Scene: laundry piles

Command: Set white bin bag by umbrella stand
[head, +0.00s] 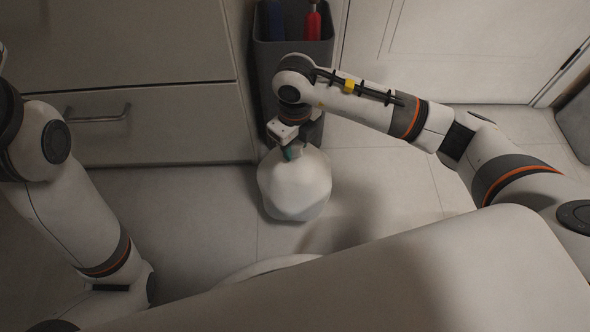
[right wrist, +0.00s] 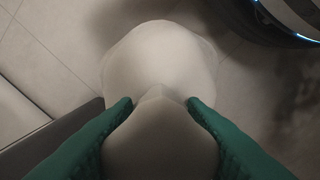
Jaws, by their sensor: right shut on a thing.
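The white bin bag (head: 295,186) is a rounded sack at the tiled floor, directly in front of the umbrella stand. My right gripper (head: 291,152) is above it, shut on its top; in the right wrist view the green fingers (right wrist: 160,108) pinch the bag (right wrist: 160,60) from both sides. I cannot tell whether the bag's underside rests on the floor. The dark grey umbrella stand (head: 268,68) holds a blue and a red umbrella (head: 312,22); my right arm hides part of it. My left arm is at the left; its gripper is not visible.
A drawer cabinet (head: 170,105) with a metal handle (head: 97,115) stands left of the umbrella stand. A pale door (head: 460,50) is at the back right. The tiled floor (head: 385,185) right of the bag is clear. A dark object (head: 575,122) shows at the right edge.

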